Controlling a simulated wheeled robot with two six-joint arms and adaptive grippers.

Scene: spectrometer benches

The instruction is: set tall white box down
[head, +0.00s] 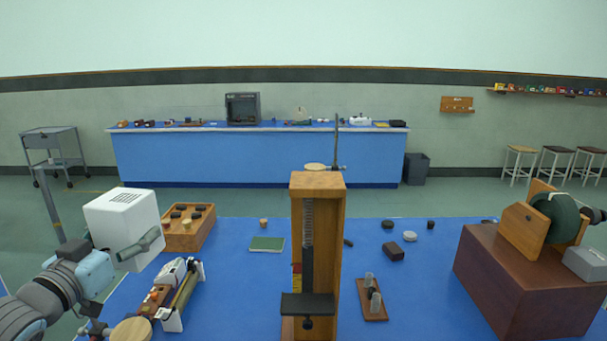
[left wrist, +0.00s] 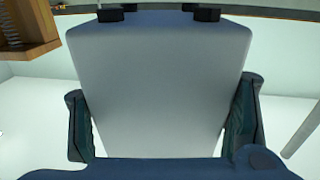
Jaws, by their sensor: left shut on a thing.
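The tall white box (head: 122,222) is held up at the left in the head view, tilted, with dark vent slots on its upper face. My left gripper (head: 148,243) is shut on it, above the left edge of the blue bench. In the left wrist view the box (left wrist: 160,85) fills the middle, with the two fingers of my left gripper (left wrist: 163,125) on either side of it. Small dark feet show at the box's top edge in that view. My right gripper is not in view.
The blue bench top (head: 240,290) has free room at front centre-left. A wooden tray of dark knobs (head: 188,240), an instrument on a rail (head: 175,290), a green book (head: 267,244) and a tall wooden spring stand (head: 318,182) surround it. A brown box (head: 500,290) stands at right.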

